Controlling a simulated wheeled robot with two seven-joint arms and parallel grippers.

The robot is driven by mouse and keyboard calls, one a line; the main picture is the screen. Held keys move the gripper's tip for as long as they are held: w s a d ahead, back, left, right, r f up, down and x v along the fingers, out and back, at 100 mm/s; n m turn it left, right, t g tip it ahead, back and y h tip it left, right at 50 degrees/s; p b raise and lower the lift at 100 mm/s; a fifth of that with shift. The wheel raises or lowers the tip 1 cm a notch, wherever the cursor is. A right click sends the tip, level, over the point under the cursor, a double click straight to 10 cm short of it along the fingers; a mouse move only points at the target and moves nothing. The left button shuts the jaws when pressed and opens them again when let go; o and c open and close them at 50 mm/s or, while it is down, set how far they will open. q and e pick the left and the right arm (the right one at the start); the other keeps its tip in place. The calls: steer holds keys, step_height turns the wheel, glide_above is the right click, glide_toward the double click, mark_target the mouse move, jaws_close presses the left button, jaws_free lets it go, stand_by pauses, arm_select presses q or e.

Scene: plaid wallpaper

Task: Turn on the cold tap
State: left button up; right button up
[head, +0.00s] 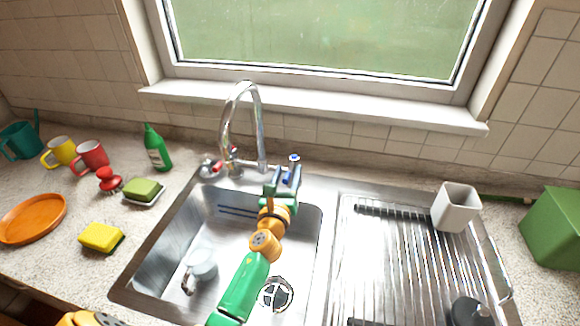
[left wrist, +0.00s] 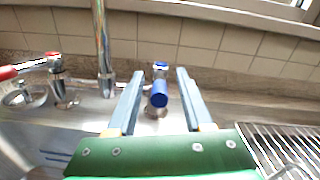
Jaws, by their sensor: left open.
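The cold tap, a chrome tap with a blue handle (head: 294,158), stands behind the sink, right of the tall curved spout (head: 240,110). In the left wrist view its blue handle (left wrist: 160,95) appears between my fingers, with a blue-topped part (left wrist: 160,66) above it. My left gripper (head: 285,174) reaches over the sink from the front and is open. Its two fingers (left wrist: 160,76) are on either side of the handle in the wrist picture; I cannot tell whether they touch it. The left finger hides part of the tap's surroundings. My right gripper is not in view.
The red-marked tap (left wrist: 38,62) stands left of the spout. A glass-like cup (head: 202,264) lies in the sink basin (head: 165,245). A green bottle (head: 157,150) and sponge (head: 143,190) stand left. The draining board (head: 385,265) holds a pale cup (head: 456,207).

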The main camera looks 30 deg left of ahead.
mark_target(290, 167)
arm_select(q)
steer(key=x, duration=0.3)
steer(key=shift+f, duration=0.3)
steer(key=shift+r, duration=0.1)
steer(key=shift+s+r, duration=0.1)
steer(key=shift+s, duration=0.05)
steer(key=shift+c, duration=1.1)
jaws_close()
